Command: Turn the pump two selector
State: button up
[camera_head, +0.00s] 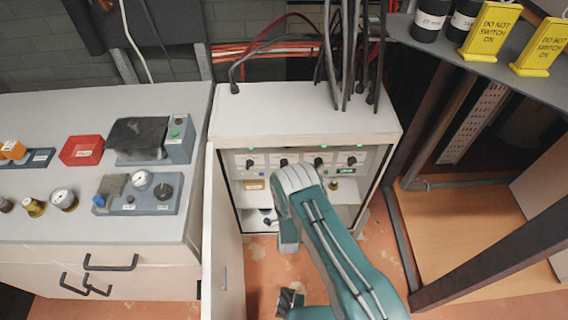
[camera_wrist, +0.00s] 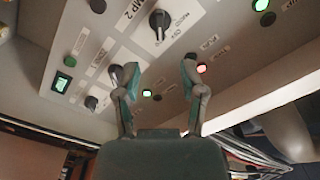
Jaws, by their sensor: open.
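The pump two selector (camera_wrist: 158,20) is a black knob with a pale pointer line on the grey panel, beside a partly cut-off label ending in "MP 2". It shows near the top middle of the wrist view, beyond my fingertips. My gripper (camera_wrist: 160,82) is open, with one finger on each side and nothing between them. The fingers overlap other parts of the panel in the picture; I cannot tell whether they touch it. In the head view, my arm covers the lower middle of the open cabinet (camera_head: 310,112), and my fingertips are hidden.
Other black knobs (camera_wrist: 91,102) and lit indicators (camera_wrist: 147,93) lie close by on the panel. The cabinet door (camera_head: 226,230) stands open at left. A bench (camera_head: 60,225) with instruments is further left. Cables (camera_head: 345,50) rise from the cabinet top. A dark frame (camera_head: 490,260) stands at right.

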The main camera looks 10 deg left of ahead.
aim_at(284, 164)
jog(key=x, duration=1)
jog(key=shift+w+d, duration=0.1)
jog(key=shift+d, duration=0.05)
grip_shut()
